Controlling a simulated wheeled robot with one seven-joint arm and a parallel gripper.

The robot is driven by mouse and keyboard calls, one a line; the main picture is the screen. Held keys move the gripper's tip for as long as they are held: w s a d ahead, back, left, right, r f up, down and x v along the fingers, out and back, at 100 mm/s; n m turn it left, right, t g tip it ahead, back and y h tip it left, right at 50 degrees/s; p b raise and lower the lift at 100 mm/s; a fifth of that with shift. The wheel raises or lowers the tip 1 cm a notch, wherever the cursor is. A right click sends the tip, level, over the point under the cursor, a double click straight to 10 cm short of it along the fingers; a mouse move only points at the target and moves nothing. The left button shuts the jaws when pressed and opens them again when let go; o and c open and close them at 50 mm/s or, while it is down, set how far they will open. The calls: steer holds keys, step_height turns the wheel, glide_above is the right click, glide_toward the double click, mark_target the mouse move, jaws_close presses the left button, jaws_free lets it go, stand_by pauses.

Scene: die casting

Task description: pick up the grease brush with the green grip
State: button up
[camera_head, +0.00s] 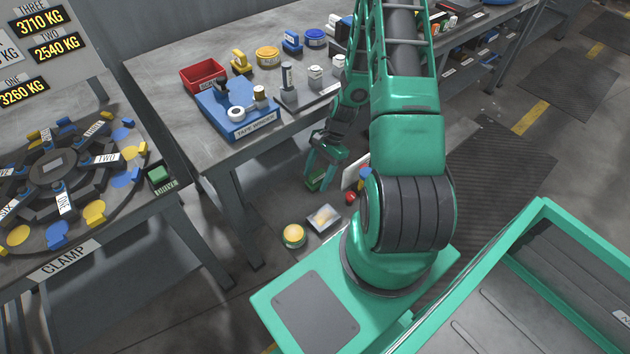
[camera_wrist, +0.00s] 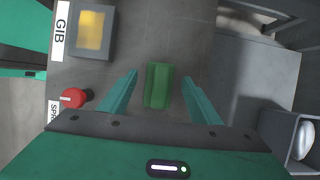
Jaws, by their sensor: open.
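A green block-shaped thing (camera_wrist: 158,86), which looks like the green grip of the grease brush, lies between my fingers in the wrist view. It also shows in the head view as a small green patch (camera_head: 315,183) below my gripper. No bristles can be made out. My gripper (camera_head: 322,177) is open, low beside the workbench, pointing down. In the wrist view its fingers (camera_wrist: 160,80) stand on both sides of the green grip with a gap on each side. I see no contact.
A grey tray with yellow contents (camera_wrist: 91,31), labelled GIB, and a red knob (camera_wrist: 74,98) lie left of the grip. A yellow-topped round tin (camera_head: 293,235) stands nearby. The workbench (camera_head: 165,90) holds a blue tape winder (camera_head: 228,118) and a red bin (camera_head: 203,74).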

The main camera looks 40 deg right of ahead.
steer(key=shift+f, duration=0.4)
steer(key=c, duration=1.3)
steer(key=shift+r, duration=0.15)
steer(key=shift+r, duration=0.55)
steer(key=s, duration=0.4)
steer(key=shift+r, duration=0.2)
step_height(320, 180, up, 13)
steer(key=shift+r, duration=0.1)
steer(key=shift+o, duration=1.4)
